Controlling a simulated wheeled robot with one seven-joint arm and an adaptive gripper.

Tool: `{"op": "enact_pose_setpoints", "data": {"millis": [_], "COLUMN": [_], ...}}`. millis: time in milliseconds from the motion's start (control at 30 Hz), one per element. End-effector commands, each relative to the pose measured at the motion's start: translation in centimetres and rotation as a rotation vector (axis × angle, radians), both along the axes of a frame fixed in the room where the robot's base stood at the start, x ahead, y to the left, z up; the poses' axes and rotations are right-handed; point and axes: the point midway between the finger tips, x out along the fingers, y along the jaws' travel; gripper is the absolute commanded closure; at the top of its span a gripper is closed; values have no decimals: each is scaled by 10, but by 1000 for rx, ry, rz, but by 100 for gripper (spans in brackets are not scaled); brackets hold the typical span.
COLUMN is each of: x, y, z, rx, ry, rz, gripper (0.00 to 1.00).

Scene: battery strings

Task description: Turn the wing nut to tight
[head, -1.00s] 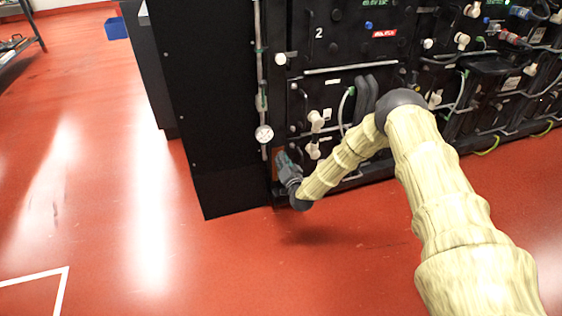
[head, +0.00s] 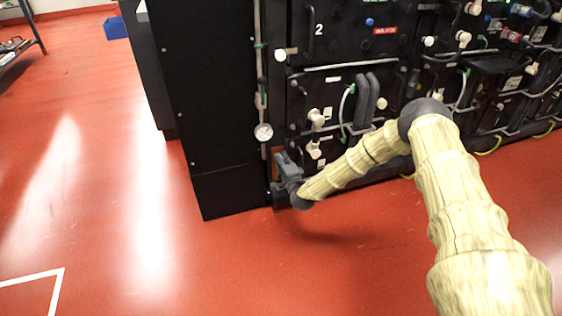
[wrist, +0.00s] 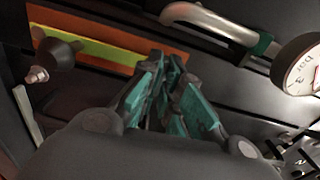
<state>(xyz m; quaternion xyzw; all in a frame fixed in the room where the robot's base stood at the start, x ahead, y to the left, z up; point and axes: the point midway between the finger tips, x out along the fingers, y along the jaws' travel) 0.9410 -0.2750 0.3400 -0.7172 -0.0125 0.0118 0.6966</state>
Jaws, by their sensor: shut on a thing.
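My gripper (wrist: 172,88) is at the low left corner of the black battery rack, in front of an orange and yellow strip (wrist: 105,45). In the head view my gripper (head: 284,170) is small and seen from behind the wrist. Its teal-padded fingers are close together and shut on the wing nut. The wing nut is almost wholly hidden between the fingers, so its angle cannot be told.
A dark knob with a metal tip (wrist: 54,60) sticks out left of the fingers. A pressure gauge (wrist: 303,70) and a metal pipe (wrist: 215,22) are close on the right and above. The red floor (head: 130,260) is clear.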

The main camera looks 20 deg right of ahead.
Motion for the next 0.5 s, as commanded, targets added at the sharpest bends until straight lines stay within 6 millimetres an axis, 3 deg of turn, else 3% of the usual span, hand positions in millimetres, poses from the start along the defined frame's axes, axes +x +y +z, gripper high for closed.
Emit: {"op": "enact_pose_setpoints", "data": {"millis": [500], "x": [0], "y": [-2], "z": [-1], "rx": [45], "ry": [3], "rz": [-3], "gripper": [100]}}
